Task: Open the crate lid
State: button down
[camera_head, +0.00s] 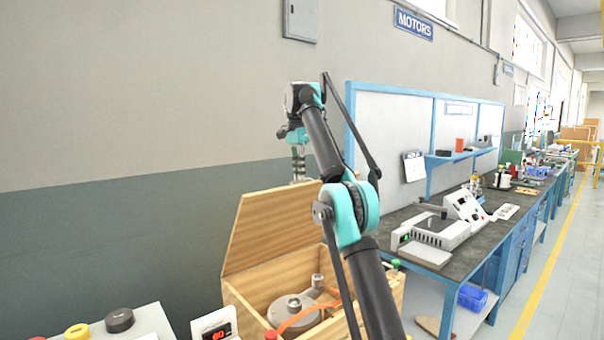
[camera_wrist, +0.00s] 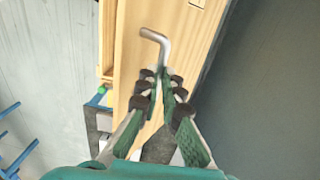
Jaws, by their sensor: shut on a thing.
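The wooden crate (camera_head: 248,308) stands in the lower middle of the head view. Its lid (camera_head: 262,232) is raised and stands steeply tilted up at the crate's far side, so the crate's inside shows. My gripper (camera_head: 299,176) is at the top edge of the lid. In the wrist view my gripper (camera_wrist: 162,78) is shut on the bent metal handle (camera_wrist: 153,37), which juts from the pale wooden lid (camera_wrist: 190,35). The part of the handle between the fingers is hidden. My arm hides the right part of the lid and crate in the head view.
A grey round part (camera_head: 291,305) with an orange strap lies inside the crate. A workbench (camera_head: 392,218) with instruments stands to the right. A white panel with knobs (camera_head: 119,320) is at the lower left. The wall (camera_head: 120,220) is close behind the lid.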

jog(key=shift+w+a+f, duration=0.5)
jog(key=shift+a+f, duration=0.05)
jog(key=shift+a, duration=0.1)
jog(key=c, duration=1.3)
grip_release()
jog(key=shift+w+a+f, duration=0.2)
jog(key=shift+w, duration=0.05)
jog(key=shift+c, duration=0.2)
jog(key=shift+d, duration=0.15)
jog(key=shift+c, duration=0.7)
jog(key=shift+s, duration=0.1)
